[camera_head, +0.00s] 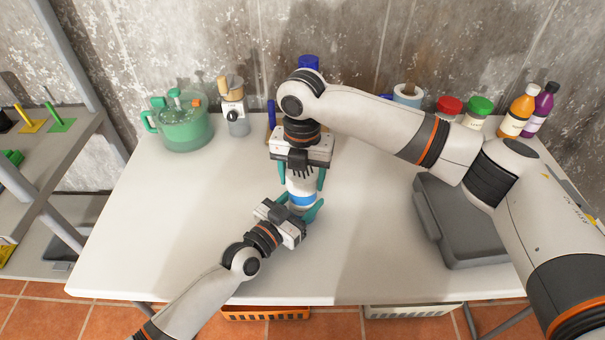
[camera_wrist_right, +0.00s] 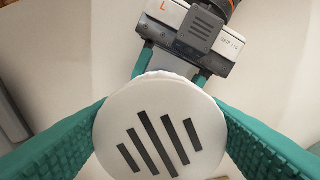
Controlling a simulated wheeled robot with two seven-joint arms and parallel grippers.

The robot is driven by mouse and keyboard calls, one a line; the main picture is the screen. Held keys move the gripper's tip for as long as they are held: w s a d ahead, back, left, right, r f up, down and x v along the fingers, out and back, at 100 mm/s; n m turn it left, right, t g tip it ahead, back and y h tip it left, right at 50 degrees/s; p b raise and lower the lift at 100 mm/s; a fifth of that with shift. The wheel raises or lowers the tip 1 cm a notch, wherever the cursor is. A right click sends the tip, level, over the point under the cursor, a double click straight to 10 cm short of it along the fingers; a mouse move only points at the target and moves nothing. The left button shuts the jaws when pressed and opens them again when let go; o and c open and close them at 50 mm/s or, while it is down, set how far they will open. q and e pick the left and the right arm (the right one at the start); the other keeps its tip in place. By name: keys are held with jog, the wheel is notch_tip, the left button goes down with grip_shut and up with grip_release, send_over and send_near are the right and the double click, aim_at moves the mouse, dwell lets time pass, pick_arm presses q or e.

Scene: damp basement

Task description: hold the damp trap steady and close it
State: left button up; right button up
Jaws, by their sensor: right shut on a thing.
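The damp trap (camera_head: 301,199) is a white upright cylinder with a blue band, standing near the middle of the white table. Its round white lid (camera_wrist_right: 160,130), with several black stripes, fills the middle of the right wrist view. My right gripper (camera_head: 302,178) points down from above, its teal fingers shut on the lid from both sides. My left gripper (camera_head: 300,204) comes in low from the front, its fingers on either side of the trap's lower body, apparently shut on it. The left gripper also shows behind the lid in the wrist view. Whether the lid is fully seated is hidden.
At the back stand a green jug (camera_head: 183,124), a small dispenser (camera_head: 234,106), red-lidded (camera_head: 449,107) and green-lidded (camera_head: 479,108) jars, and orange (camera_head: 519,112) and purple (camera_head: 543,108) bottles. A grey case (camera_head: 462,235) lies at right. The table's front left is clear.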

jog(key=m, duration=0.4)
jog(key=shift+d+m, duration=0.1)
jog(key=shift+m, duration=0.3)
jog(key=m, duration=0.4)
jog(key=shift+d+m, duration=0.1)
jog(key=shift+m, duration=0.3)
jog(key=o, duration=0.7)
